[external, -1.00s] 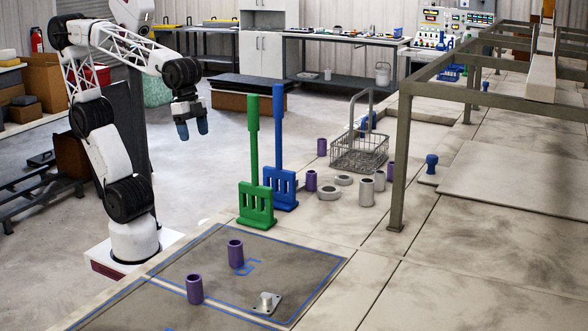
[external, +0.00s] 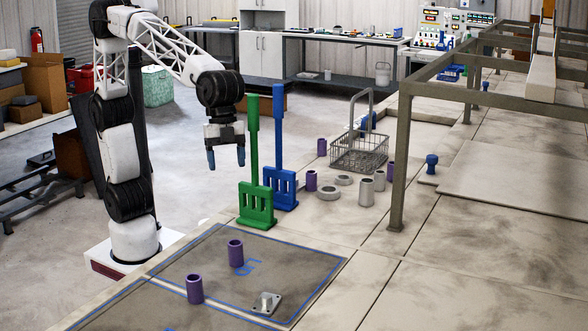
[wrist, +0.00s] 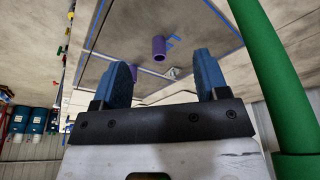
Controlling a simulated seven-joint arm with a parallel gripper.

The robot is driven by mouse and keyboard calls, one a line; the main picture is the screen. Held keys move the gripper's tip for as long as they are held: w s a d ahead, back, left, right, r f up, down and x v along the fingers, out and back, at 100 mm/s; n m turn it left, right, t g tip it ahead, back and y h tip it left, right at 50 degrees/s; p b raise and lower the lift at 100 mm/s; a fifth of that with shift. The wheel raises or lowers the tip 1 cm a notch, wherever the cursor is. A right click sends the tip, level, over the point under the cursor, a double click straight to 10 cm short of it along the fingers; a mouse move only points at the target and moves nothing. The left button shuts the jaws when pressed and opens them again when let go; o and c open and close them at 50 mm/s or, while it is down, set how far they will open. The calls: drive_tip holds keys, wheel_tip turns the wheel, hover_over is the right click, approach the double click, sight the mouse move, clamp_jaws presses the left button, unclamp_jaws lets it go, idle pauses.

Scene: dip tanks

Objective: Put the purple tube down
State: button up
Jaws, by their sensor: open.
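My gripper (external: 226,158) is open and empty, held in the air to the left of the green rack's upright post. Its blue fingers also show apart in the wrist view (wrist: 168,85). One purple tube (external: 235,253) stands upright on the dark mat inside the blue outline. A second purple tube (external: 195,289) stands nearer the camera, by the pale stripe. A purple tube (wrist: 158,48) shows between the fingers in the wrist view, well away from them. More purple tubes stand by the basket, one of them here (external: 311,181). Which tube the task means cannot be told.
The green rack (external: 256,205) and blue rack (external: 280,188) have tall posts close to my gripper. A metal fixture (external: 266,303) sits on the mat (external: 300,262). A wire basket (external: 358,155), grey rings and grey cylinders stand behind. A metal frame (external: 398,160) rises at right.

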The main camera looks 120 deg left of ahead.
drive_tip(key=w+d+f+m, duration=0.3)
drive_tip(key=w+d+f, duration=0.1)
drive_tip(key=w+d, duration=0.7)
approach(236, 264)
drive_tip(key=shift+a+r+h, duration=0.15)
drive_tip(key=shift+a+h, duration=0.15)
drive_tip(key=shift+a, duration=0.15)
drive_tip(key=shift+x, duration=1.3)
drive_tip(key=shift+x, duration=2.6)
drive_tip(key=shift+s+a, duration=0.1)
drive_tip(key=c, duration=1.1)
drive_tip(key=shift+r, duration=0.1)
